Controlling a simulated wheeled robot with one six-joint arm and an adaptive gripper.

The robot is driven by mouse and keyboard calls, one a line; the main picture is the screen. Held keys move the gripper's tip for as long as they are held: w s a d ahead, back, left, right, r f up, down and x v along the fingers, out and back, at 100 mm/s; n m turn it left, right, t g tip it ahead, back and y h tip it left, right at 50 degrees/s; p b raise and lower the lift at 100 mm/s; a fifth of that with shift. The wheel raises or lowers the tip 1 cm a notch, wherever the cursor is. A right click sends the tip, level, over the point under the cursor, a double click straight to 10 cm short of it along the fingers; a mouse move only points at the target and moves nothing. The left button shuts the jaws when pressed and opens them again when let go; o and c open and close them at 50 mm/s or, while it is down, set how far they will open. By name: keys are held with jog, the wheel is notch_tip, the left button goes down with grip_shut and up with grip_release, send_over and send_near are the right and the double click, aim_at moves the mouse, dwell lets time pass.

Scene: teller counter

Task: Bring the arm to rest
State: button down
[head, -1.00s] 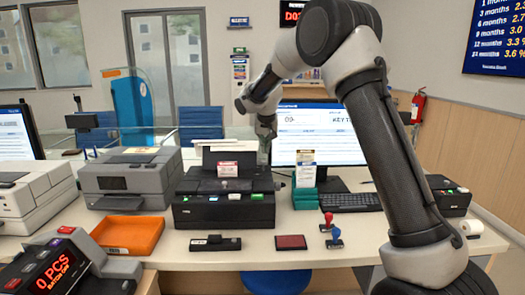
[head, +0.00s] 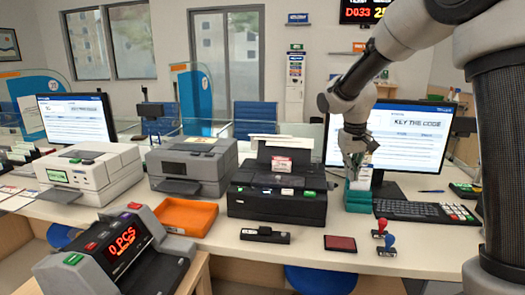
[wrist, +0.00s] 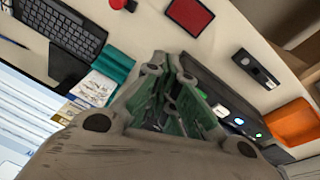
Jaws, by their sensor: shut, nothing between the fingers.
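My gripper (head: 354,166) hangs from my arm above the counter, in front of the monitor and just above the green slip holder in the head view. It is shut and holds nothing. In the wrist view my gripper (wrist: 178,88) points down between the green slip holder (wrist: 115,66) and the black printer (wrist: 236,118). My arm comes in from the upper right of the head view and is folded at the elbow.
A monitor (head: 415,150) is behind my gripper. The counter's front strip is mostly clear.

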jog(key=s+d+r+t, duration=0.1)
jog(key=s+d+r, duration=0.3)
jog(key=s, duration=1.1)
jog(key=s+d+r+m+t+y, duration=0.1)
jog(key=s+d+r, duration=0.3)
jog(key=s, duration=1.2)
jog(key=shift+r+t, duration=0.2)
jog(key=shift+t, duration=0.1)
